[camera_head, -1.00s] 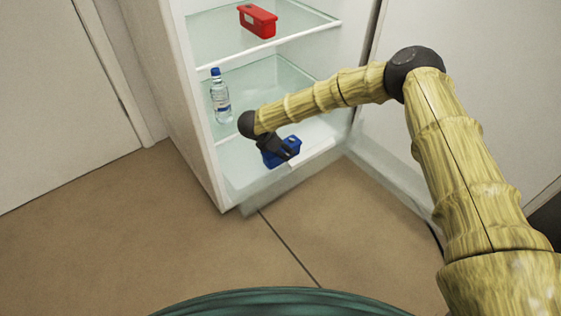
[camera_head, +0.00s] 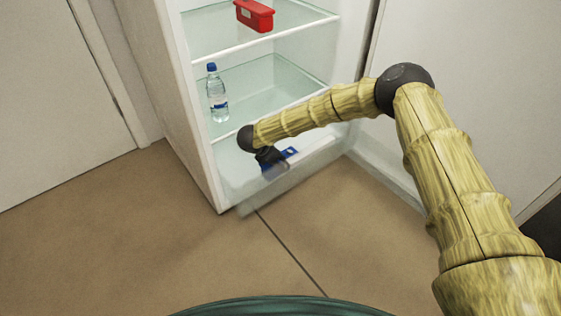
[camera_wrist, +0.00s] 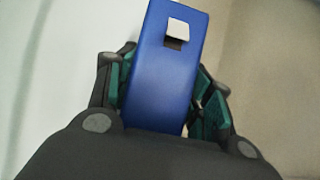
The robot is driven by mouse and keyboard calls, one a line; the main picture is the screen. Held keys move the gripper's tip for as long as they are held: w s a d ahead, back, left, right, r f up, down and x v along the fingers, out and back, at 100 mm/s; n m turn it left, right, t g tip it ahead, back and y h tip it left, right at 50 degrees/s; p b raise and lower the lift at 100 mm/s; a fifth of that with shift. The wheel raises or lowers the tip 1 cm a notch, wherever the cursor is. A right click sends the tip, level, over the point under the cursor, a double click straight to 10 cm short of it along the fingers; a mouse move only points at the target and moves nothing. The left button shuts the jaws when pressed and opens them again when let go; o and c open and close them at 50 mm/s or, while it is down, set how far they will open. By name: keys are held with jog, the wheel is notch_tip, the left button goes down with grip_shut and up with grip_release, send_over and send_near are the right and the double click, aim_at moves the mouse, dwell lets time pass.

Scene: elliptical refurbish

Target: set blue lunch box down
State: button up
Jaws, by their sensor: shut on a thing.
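The blue lunch box (camera_wrist: 163,85) is between the two fingers of my gripper (camera_wrist: 165,100) in the wrist view. It is a long blue block with a pale latch near its far end. In the head view my gripper (camera_head: 268,158) is at the bottom compartment of the open fridge (camera_head: 208,150). Only a bit of the lunch box (camera_head: 291,152) shows there, low behind the clear front panel. My gripper is shut on it. Whether its underside touches the fridge floor is hidden.
A water bottle (camera_head: 217,95) stands on the middle glass shelf, and a red lunch box (camera_head: 254,15) sits on the upper shelf. The fridge's clear front panel (camera_head: 252,200) edges the bottom compartment. The open door (camera_head: 470,90) is on the right.

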jog(key=o, duration=1.5)
jog(key=shift+c, duration=0.2)
jog(key=p+v, duration=0.5)
jog(key=v, duration=0.7)
jog(key=shift+p, duration=0.35)
